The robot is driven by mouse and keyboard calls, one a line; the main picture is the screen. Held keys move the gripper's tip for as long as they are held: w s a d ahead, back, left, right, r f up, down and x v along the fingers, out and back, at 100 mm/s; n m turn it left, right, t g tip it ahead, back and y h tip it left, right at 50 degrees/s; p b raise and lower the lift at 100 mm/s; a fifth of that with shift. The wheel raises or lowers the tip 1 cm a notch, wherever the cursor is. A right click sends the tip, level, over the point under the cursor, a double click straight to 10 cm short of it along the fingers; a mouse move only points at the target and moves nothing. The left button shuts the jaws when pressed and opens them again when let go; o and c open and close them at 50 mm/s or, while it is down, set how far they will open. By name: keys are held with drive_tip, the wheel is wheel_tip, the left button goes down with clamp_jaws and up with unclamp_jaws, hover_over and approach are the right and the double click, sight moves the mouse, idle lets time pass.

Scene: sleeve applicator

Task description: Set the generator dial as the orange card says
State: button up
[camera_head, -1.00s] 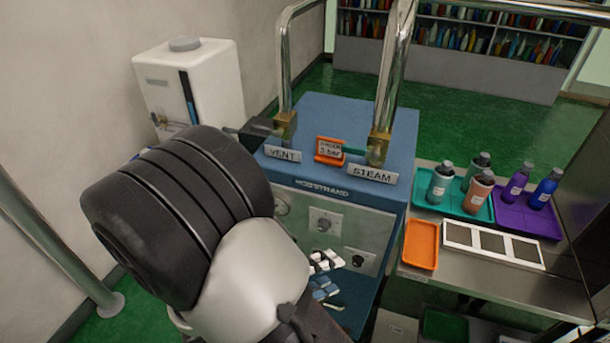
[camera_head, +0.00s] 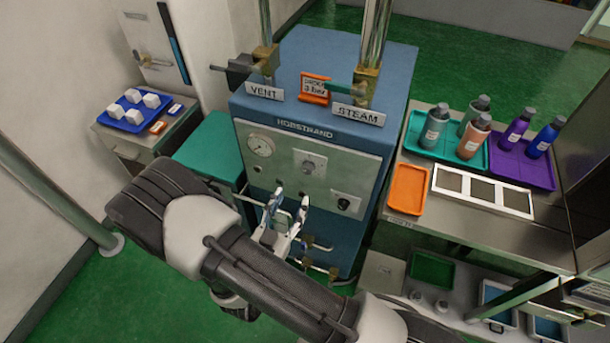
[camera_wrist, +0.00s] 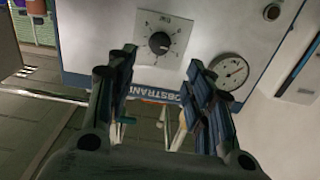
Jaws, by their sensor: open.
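The orange card (camera_head: 314,88) stands on top of the blue generator (camera_head: 400,60); its small print seems to end in "3 bar". The generator dial is a round knob (camera_head: 309,163) on a pale square plate in the front panel. In the wrist view the dial (camera_wrist: 160,43) is black on a white plate with marks around it; its setting is too small to read. My gripper (camera_head: 291,195) is open and empty in front of the panel, below the dial. In the wrist view my gripper (camera_wrist: 160,60) has its fingers either side of the dial's line, apart from it.
A pressure gauge (camera_head: 260,145) is left of the dial; a black knob (camera_head: 343,203) is lower right. VENT (camera_head: 264,92) and STEAM (camera_head: 358,115) labels sit by valves and upright pipes. Bottle trays (camera_head: 460,150) stand on the right table; a teal surface (camera_head: 210,150) is at left.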

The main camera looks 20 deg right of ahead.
sight(306, 172)
drive_tip(key=b+x, duration=0.1)
drive_tip(key=x, duration=0.9)
drive_tip(key=shift+w+d+b, duration=0.15)
drive_tip(key=shift+w+b, duration=0.15)
drive_tip(key=shift+b, duration=0.1)
drive_tip(key=shift+c, duration=0.5)
drive_tip(key=c, duration=1)
